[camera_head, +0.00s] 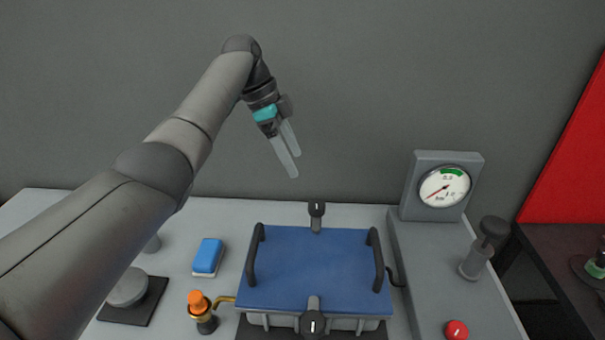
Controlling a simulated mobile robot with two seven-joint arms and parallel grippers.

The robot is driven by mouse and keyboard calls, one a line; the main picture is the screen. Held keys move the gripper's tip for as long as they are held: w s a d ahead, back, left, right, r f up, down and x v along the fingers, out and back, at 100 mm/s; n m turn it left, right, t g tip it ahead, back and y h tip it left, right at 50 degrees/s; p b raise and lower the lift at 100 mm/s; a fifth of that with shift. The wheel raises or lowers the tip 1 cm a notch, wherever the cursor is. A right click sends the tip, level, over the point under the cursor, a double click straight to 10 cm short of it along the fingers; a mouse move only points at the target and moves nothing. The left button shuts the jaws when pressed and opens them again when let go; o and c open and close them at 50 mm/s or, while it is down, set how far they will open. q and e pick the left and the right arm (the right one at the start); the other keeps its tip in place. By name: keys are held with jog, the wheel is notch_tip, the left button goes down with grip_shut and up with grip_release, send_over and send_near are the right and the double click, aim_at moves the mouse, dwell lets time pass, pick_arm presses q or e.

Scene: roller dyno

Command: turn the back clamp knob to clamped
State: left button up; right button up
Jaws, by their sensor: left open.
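The back clamp knob (316,209) is a small black knob with a white mark, at the middle of the far edge of the blue-lidded box (312,270). Its white mark looks upright in the picture. A similar front clamp knob (312,322) sits at the near edge of the lid. My left gripper (292,172) is open and empty, above and a little left of the back knob, apart from it, with its fingers pointing down. My right gripper is not in view.
Two dark handles (254,255) (377,260) rise along the lid's sides. A gauge (444,187) stands right, with a grey lever (483,248) and red button (456,330). Left are a blue sponge (208,256), an orange-topped valve (200,310) and a grey disc (127,288).

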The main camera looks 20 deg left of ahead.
pick_arm(q)
jog(key=shift+v, duration=1.15)
